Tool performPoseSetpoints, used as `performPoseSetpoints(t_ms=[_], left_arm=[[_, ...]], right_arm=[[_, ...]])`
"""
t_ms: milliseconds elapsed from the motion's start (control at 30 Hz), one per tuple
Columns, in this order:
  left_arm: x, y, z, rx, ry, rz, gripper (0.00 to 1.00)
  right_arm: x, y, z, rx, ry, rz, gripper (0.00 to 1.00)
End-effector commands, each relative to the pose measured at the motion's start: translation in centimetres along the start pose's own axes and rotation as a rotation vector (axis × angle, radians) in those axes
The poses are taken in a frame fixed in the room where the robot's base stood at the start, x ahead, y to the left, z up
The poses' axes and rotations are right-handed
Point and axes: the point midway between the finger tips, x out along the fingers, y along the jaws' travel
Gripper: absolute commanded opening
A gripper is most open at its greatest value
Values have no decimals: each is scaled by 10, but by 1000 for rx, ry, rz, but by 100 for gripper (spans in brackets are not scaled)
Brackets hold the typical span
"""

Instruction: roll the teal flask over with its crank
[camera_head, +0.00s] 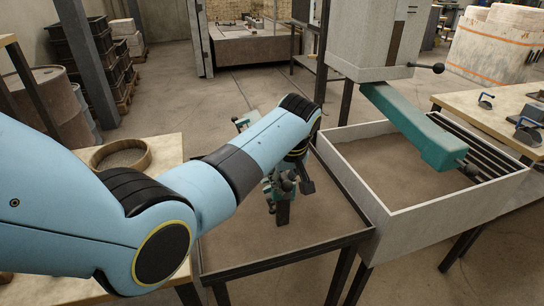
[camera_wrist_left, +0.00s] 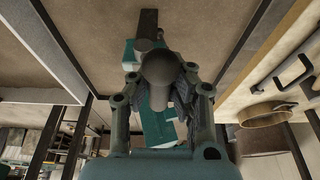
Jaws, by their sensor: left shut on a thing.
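The teal flask is mostly hidden behind my left arm in the head view; a teal part with a pale side (camera_head: 243,121) shows above the forearm. In the left wrist view the teal body (camera_wrist_left: 155,126) lies behind the fingers, with a dark post (camera_wrist_left: 147,22) beyond it. My left gripper (camera_head: 285,183) is over the dark-framed table. Its fingers (camera_wrist_left: 162,98) close around the shaft of a dark round-ended handle (camera_wrist_left: 159,68), which looks like the crank. The exact contact is partly hidden. My right gripper is in neither view.
A grey-walled sand box (camera_head: 375,218) stands to the right, with a teal beam (camera_head: 420,130) from a grey machine (camera_head: 365,40) over it. A wooden table at left holds a round sieve (camera_head: 120,155). Another table (camera_head: 470,105) stands far right.

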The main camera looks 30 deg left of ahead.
Motion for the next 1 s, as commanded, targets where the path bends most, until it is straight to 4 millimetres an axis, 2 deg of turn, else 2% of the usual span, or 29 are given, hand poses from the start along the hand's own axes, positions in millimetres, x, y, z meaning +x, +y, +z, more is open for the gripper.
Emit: performPoseSetpoints(t_ms=[33,300,467,733,1000], left_arm=[[-4,5,-6,-3,13,8,0],[-7,27,-7,-2,13,9,0],[-7,32,-7,-3,12,9,0],[-2,53,-5,-2,12,12,0],[0,63,-4,-2,11,13,0]], right_arm=[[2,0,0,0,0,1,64],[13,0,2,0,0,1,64],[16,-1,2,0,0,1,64],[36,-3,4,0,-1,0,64],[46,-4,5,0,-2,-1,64]])
